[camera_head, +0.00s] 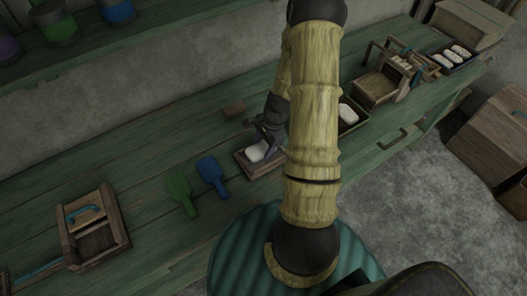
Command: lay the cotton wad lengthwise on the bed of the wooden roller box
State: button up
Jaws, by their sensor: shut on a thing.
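My gripper (266,139) reaches down from the arm over a small wooden tray (266,173) on the green bench. A white cotton wad (256,152) lies at its fingertips, over the tray, and the jaws are shut on it. I cannot tell whether the wad touches the tray floor. A wooden box with an upright frame and bars, apparently the roller box (372,89), stands at the right on the bench, well apart from my gripper. Its bed is too small to make out.
A dark tray with a white wad (347,113) is partly behind my arm. Another tray of white wads (459,52) is at far right. Green (180,190) and blue (211,174) paddles and a brown block (234,109) lie nearby. A wooden frame box (117,226) is at left.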

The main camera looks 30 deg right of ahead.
aim_at(262, 150)
jog(key=shift+s+a+f+g, duration=0.2)
jog(key=shift+s+a+f, duration=0.05)
jog(key=shift+s+f, duration=0.35)
jog(key=shift+s+a+f+g, duration=0.2)
jog(key=shift+s+f, duration=0.25)
jog(key=shift+f, duration=0.15)
jog(key=shift+o, duration=0.8)
jog(key=shift+w+r+p, duration=0.25)
jog(key=shift+r+p, duration=0.35)
jog(key=shift+p, duration=0.1)
jog(key=shift+w+r+p, duration=0.25)
jog(key=shift+r+p, duration=0.35)
jog(key=shift+p, duration=0.05)
jog(key=c, duration=0.3)
jog(key=shift+r, duration=0.15)
jog(key=shift+w, duration=0.1)
jog(key=shift+c, duration=0.2)
jog(key=shift+r, duration=0.2)
notch_tip(262, 150, up, 6)
jog(key=p, duration=0.5)
jog(key=shift+w+d, duration=0.1)
